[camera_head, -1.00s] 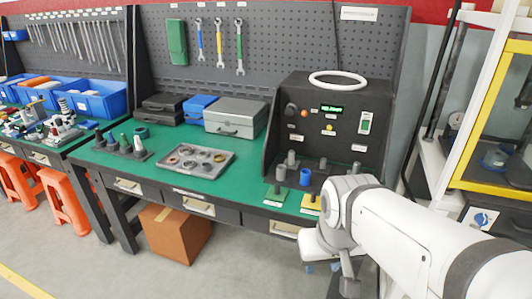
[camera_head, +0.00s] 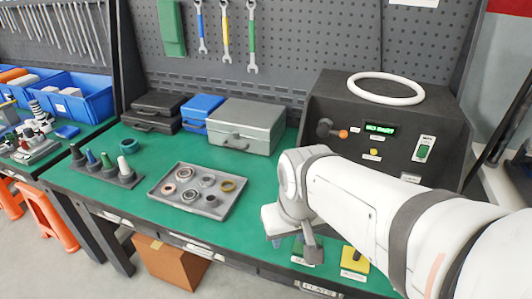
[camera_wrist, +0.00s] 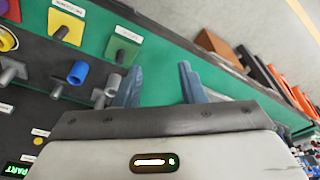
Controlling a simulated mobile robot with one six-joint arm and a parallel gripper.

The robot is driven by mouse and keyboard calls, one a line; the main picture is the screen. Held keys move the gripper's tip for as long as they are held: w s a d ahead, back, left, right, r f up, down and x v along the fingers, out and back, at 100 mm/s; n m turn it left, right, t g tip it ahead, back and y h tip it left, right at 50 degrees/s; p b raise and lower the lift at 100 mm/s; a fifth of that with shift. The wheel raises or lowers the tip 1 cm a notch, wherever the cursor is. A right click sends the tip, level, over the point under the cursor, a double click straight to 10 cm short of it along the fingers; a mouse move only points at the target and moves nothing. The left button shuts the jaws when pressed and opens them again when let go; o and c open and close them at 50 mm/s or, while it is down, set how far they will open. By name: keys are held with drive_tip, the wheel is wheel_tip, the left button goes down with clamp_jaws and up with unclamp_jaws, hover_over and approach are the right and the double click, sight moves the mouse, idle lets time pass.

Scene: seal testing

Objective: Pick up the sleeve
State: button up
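A blue sleeve-like cylinder (camera_wrist: 77,72) sits on the dark base of the test station in the wrist view, left of my fingers. In the head view my arm hides that spot. My gripper (camera_wrist: 158,85) is open, with two blue-grey fingers apart and nothing between them. It hangs over the green bench top (camera_wrist: 160,60). In the head view my gripper (camera_head: 287,243) is near the bench's front edge, partly hidden by its own body.
Grey pegs (camera_wrist: 105,92), a green plate (camera_wrist: 122,48) and a yellow plate (camera_wrist: 65,25) are near the cylinder. A tray (camera_head: 172,209) of rings and a rack (camera_head: 115,178) of cones stand left of my arm. The control box (camera_head: 345,105) stands behind it.

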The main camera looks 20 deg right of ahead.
drive_tip(key=shift+w, duration=0.4)
drive_tip(key=shift+r, duration=0.1)
drive_tip(key=o, duration=0.3)
drive_tip(key=shift+w+d, duration=0.25)
drive_tip(key=shift+w, duration=0.15)
drive_tip(key=shift+o, duration=1.1)
drive_tip(key=w+d+f+n+g+b, duration=0.1)
drive_tip(key=w+d+f+n, duration=0.2)
drive_tip(key=w+d, duration=0.4)
drive_tip(key=w+f, duration=0.1)
drive_tip(key=w, duration=0.3)
drive_tip(key=shift+w+d+f+n+g, duration=0.25)
drive_tip(key=shift+n+g, duration=0.05)
drive_tip(key=w+d+f+n+g, duration=0.1)
drive_tip(key=w+d+f+n, duration=0.2)
drive_tip(key=w+d+f, duration=0.35)
drive_tip(key=f, duration=0.8)
drive_tip(key=shift+d+f+b, duration=0.1)
drive_tip(key=shift+d+b, duration=0.15)
drive_tip(key=shift+b, duration=0.15)
